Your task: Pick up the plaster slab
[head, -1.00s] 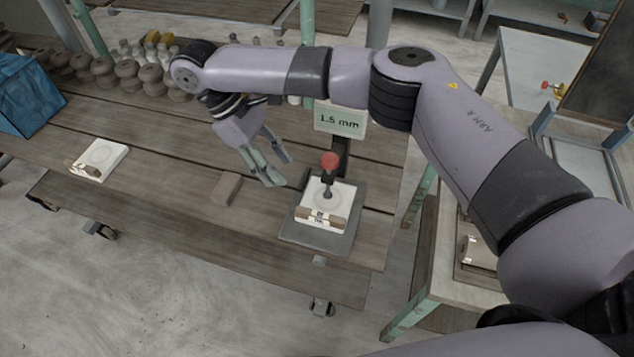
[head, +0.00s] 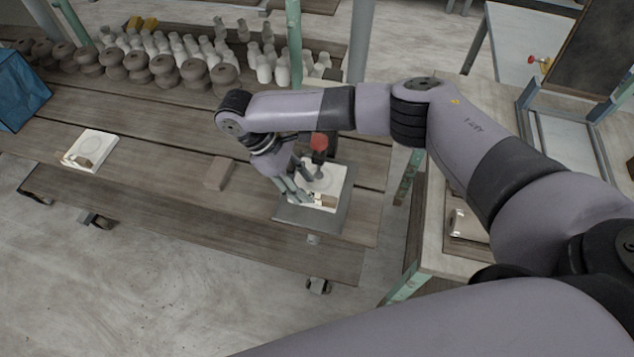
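A white, square plaster slab (head: 329,177) with a round mark lies on the grey base plate (head: 340,217) of a thickness gauge. A brown and white label shows on its front edge. A second white slab of the same kind (head: 98,143) lies at the left end of the bench. My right gripper (head: 308,196) is at the left side of the slab on the gauge, its fingers pointing down and apart, with a gap between them. Whether they touch the slab is unclear. The gripper and wrist hide part of the slab's left side. My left gripper is out of view.
The gauge's red knob (head: 319,141) stands close above the slab, beside my wrist. A brown block (head: 220,172) lies on the plank bench (head: 150,190) to the left. Several clay spools and pale bottles fill the back. The bench between block and left slab is clear.

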